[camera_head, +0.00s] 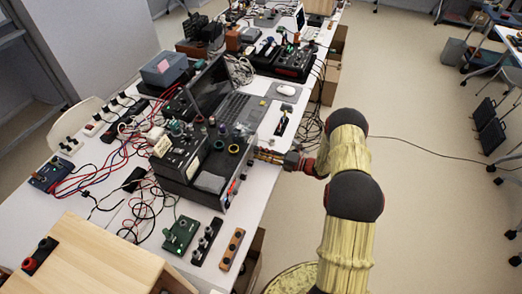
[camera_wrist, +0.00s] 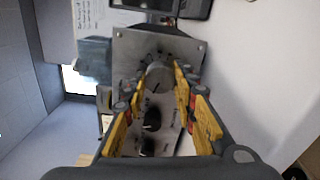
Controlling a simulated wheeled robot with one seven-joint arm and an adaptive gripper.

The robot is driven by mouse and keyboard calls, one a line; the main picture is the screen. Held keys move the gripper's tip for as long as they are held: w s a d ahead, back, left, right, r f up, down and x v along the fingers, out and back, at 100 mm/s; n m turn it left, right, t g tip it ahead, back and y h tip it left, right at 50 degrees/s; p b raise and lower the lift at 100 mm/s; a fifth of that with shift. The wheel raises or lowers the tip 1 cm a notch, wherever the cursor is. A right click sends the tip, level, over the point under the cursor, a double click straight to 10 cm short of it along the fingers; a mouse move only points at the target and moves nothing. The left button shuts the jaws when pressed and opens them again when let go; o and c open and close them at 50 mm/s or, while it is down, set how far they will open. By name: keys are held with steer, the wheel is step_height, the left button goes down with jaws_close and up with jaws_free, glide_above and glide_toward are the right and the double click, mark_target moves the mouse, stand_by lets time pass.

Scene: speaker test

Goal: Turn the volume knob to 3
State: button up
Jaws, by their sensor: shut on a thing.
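In the wrist view a round grey knob (camera_wrist: 158,72) sits on a grey metal panel (camera_wrist: 188,45). My gripper (camera_wrist: 160,80) has its yellow fingers on both sides of this knob and is shut on it. A dark mark shows on the knob's face; I cannot read the number it points to. In the head view my gripper (camera_head: 262,155) is at the table's right edge, against the right side of a black box-shaped device (camera_head: 212,192). The knob itself is hidden in that view.
Two black knobs (camera_wrist: 152,120) are below the held knob, between my fingers. An open laptop (camera_head: 238,108) and a mouse (camera_head: 286,90) are behind the device. Small boards and cables crowd the table. The floor right of the table (camera_head: 430,200) is largely clear.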

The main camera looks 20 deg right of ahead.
steer(key=shift+m+p, duration=0.55)
steer(key=shift+m, duration=1.05)
steer(key=shift+d, duration=0.1)
steer(key=o, duration=1.2)
steer(key=shift+c, duration=0.2)
steer(key=v, duration=1.2)
